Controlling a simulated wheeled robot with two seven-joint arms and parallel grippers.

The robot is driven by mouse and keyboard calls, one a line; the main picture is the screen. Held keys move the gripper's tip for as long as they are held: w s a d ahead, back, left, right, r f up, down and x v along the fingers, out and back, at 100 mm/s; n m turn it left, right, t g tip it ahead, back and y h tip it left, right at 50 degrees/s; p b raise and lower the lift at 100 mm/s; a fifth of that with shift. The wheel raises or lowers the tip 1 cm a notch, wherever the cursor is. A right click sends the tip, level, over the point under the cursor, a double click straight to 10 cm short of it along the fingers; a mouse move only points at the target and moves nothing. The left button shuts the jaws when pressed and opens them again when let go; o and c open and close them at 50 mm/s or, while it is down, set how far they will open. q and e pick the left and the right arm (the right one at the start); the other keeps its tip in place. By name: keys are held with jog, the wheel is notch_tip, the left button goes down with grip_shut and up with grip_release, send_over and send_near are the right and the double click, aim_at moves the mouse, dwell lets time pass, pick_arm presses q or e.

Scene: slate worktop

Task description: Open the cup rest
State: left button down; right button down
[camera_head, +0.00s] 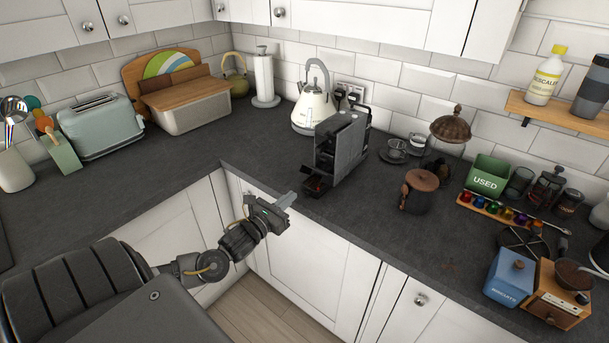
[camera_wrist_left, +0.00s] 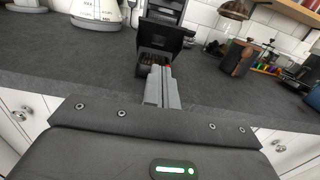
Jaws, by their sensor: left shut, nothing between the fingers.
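The coffee machine (camera_head: 342,143) is grey and black and stands near the worktop's front edge. Its low front part (camera_head: 316,184), where the cup rest sits, is dark with a small reddish spot. In the left wrist view the machine (camera_wrist_left: 165,12) is straight ahead, with a dark panel (camera_wrist_left: 164,37) on its front. My left gripper (camera_head: 287,200) is shut and empty, just in front of the machine's low front. Its closed fingers (camera_wrist_left: 162,76) point at the space below the panel and partly hide it. I cannot tell whether they touch it. My right gripper is not in view.
A white kettle (camera_head: 314,108) stands behind the machine. A dark pot with a brown lid (camera_head: 418,188) stands to its right, with glass cups (camera_head: 396,151) behind. White cabinets (camera_head: 300,250) lie below the worktop edge. The worktop left of the machine is clear.

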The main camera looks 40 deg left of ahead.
aim_at(319, 171)
pick_arm(q)
jog(key=w, duration=0.2)
jog(key=w+p, duration=0.1)
jog(key=w, duration=0.2)
jog(key=shift+w+r, duration=0.3)
jog(key=shift+w+r+p, duration=0.7)
jog(key=shift+r+p, duration=0.15)
jog(key=shift+r, duration=0.05)
jog(key=shift+w+r, duration=0.35)
jog(key=shift+w, duration=0.05)
jog(key=shift+a, duration=0.1)
